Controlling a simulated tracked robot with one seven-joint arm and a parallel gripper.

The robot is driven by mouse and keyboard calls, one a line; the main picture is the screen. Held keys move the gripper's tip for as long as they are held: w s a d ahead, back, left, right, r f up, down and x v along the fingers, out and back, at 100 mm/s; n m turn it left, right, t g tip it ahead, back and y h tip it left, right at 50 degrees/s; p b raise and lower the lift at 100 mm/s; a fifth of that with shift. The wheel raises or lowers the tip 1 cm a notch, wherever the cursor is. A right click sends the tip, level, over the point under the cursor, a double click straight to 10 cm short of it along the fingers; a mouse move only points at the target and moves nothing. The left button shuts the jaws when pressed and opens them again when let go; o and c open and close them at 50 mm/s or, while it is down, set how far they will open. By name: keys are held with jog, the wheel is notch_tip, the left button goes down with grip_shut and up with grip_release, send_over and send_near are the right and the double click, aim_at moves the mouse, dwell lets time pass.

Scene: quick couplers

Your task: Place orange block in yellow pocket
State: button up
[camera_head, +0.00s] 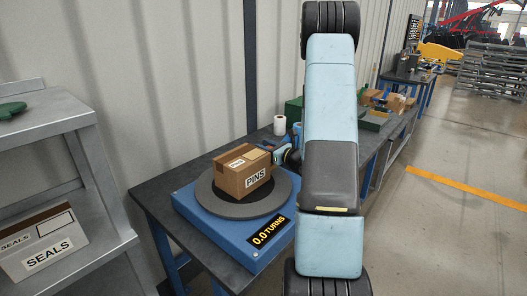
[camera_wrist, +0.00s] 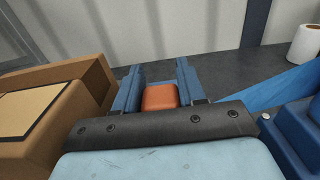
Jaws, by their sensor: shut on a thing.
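The orange block (camera_wrist: 160,97) sits between the two blue fingers of my gripper (camera_wrist: 159,78) in the wrist view. The gripper is shut on it. In the head view my arm covers the block and most of the gripper. A small teal and dark part of my arm's end shows just right of the cardboard box. I cannot make out a yellow pocket in either view.
The PINS box (camera_head: 243,171) stands on a grey turntable disc (camera_head: 222,207) on a blue base marked 0.0 TURNS (camera_head: 268,231). The box (camera_wrist: 80,78) is close left of my gripper. A white roll (camera_head: 280,125) stands behind. A SEALS box (camera_head: 40,245) is on the left shelf.

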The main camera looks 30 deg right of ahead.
jog(key=shift+f, duration=0.65)
jog(key=o, duration=1)
jog(key=shift+f, duration=0.1)
jog(key=shift+o, duration=0.2)
jog(key=v, duration=1.2)
